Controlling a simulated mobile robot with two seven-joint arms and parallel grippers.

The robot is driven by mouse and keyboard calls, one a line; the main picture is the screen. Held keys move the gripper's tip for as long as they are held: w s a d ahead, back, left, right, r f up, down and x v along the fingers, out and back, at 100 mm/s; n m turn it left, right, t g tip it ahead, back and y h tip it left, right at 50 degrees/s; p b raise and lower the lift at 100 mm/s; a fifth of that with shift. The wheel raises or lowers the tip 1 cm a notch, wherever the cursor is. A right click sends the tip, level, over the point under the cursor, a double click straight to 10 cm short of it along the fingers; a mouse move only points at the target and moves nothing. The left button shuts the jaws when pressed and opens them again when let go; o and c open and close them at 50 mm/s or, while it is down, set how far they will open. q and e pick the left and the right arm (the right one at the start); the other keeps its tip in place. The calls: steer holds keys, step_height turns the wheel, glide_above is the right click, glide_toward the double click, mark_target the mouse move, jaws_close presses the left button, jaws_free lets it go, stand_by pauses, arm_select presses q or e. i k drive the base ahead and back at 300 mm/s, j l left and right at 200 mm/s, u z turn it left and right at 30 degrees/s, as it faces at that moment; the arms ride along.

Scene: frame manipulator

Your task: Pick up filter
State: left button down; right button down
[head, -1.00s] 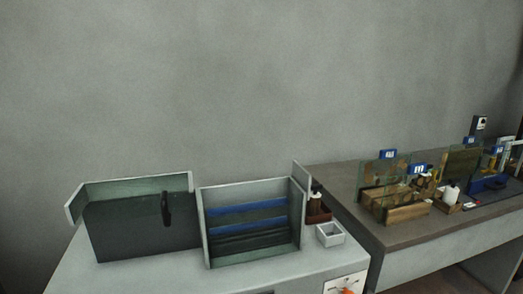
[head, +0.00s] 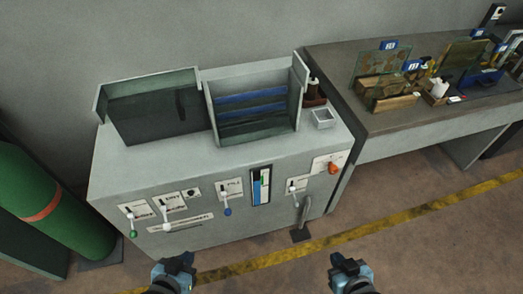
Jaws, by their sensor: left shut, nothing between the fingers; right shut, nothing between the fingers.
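I cannot tell for certain which thing is the filter. A grey cabinet machine (head: 140,163) stands ahead, with two open-fronted housings on top. The left housing holds a dark flat panel (head: 150,118) with a black handle-like piece. The right housing (head: 212,128) holds dark slats with blue bars (head: 250,108). My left gripper (head: 178,262) is shut and empty at the bottom of the head view, in front of the cabinet and apart from it. My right gripper (head: 345,262) is shut and empty to its right, also clear of everything.
The cabinet front has levers (head: 227,203) and an orange knob (head: 334,168). A small white tray (head: 323,118) and a brown bottle (head: 314,90) stand on top. A workbench (head: 400,122) with wooden holders is right; a green cylinder (head: 50,190) is left.

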mark_target(440, 87)
steer(key=z, duration=1.25)
